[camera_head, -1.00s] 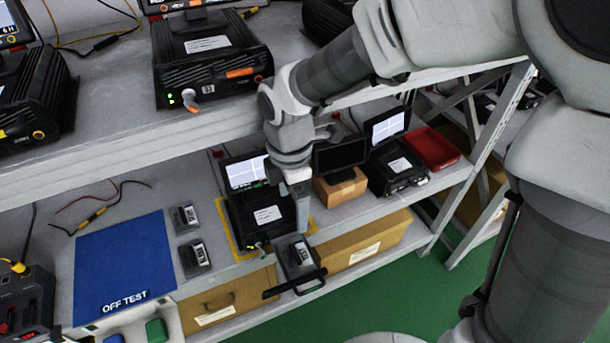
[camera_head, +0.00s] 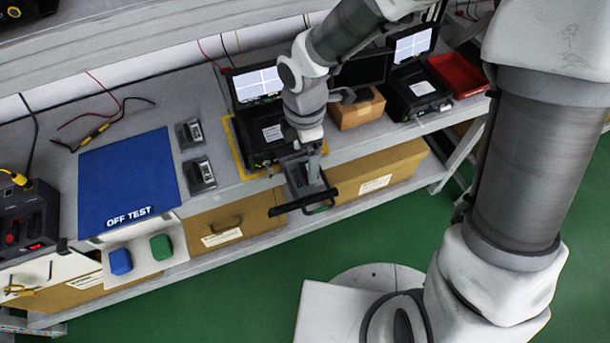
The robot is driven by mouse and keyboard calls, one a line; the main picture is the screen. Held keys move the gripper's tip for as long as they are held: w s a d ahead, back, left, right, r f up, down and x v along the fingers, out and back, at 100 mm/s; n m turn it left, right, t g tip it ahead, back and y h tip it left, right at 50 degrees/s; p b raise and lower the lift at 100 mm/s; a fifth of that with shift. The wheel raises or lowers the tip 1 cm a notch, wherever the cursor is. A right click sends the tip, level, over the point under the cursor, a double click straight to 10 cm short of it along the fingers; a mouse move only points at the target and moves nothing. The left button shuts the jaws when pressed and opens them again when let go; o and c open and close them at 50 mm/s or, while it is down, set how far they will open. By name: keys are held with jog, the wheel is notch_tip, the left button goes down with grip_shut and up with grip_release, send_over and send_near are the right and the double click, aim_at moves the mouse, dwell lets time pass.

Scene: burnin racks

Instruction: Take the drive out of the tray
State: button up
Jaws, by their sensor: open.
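The drive in the tray is mostly hidden by my gripper and hard to make out. I cannot tell whether the fingers touch it.
Two loose drives, an upper one (camera_head: 189,134) and a lower one (camera_head: 198,174), lie between the unit and the blue OFF TEST mat (camera_head: 125,180). A cardboard box (camera_head: 357,108), a second unit (camera_head: 412,92) and a red bin (camera_head: 458,74) stand right. The mat is clear.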

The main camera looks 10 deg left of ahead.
aim_at(305, 171)
notch_tip(305, 171, down, 4)
jog(key=shift+f+b, duration=0.15)
jog(key=shift+b, duration=0.85)
jog(key=c, duration=1.4)
